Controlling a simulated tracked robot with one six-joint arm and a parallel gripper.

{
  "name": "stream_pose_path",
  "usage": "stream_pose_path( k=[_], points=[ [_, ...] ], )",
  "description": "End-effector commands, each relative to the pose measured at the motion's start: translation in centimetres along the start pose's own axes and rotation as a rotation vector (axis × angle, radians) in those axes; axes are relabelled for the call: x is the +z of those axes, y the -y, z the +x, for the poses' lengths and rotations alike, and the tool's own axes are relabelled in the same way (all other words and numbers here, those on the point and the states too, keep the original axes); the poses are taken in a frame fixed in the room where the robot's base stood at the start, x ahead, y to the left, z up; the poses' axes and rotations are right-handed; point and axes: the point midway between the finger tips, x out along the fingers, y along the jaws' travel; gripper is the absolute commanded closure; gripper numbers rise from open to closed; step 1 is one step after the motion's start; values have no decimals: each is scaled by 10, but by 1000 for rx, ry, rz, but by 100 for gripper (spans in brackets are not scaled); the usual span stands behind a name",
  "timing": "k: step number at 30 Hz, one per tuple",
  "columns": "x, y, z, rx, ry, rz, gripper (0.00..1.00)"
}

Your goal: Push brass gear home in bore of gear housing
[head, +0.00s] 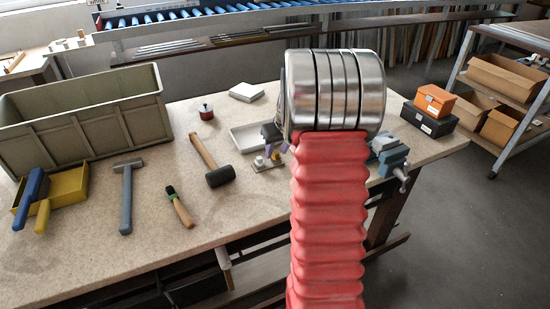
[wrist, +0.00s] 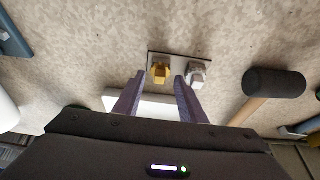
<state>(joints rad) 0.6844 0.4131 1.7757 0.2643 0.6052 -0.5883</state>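The brass gear (wrist: 160,72) shows in the wrist view on the left part of a flat plate, the gear housing (wrist: 179,60). A silver part (wrist: 197,74) stands beside it on the right of the plate. My gripper (wrist: 160,78) has two purple fingers, apart, with their tips on either side of the gear in the picture. I cannot tell whether they touch it or how deep the gear sits in its bore.
A black-headed mallet (head: 219,176) lies left of the housing, and also shows in the wrist view (wrist: 272,84). A white tray (head: 246,137) is behind the housing. A blue vise (head: 390,155) stands to the right at the bench edge. A large grey-green crate (head: 90,130) fills the left.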

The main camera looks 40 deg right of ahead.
Motion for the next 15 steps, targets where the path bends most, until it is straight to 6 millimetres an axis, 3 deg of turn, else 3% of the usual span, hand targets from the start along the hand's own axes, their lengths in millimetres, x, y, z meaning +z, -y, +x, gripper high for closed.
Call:
stream_pose_path(
  k=[6,15],
  points=[
    [0,0,22,0,0,-1,63],
    [-1,0,24,1,-1,-2,63]
  ],
)
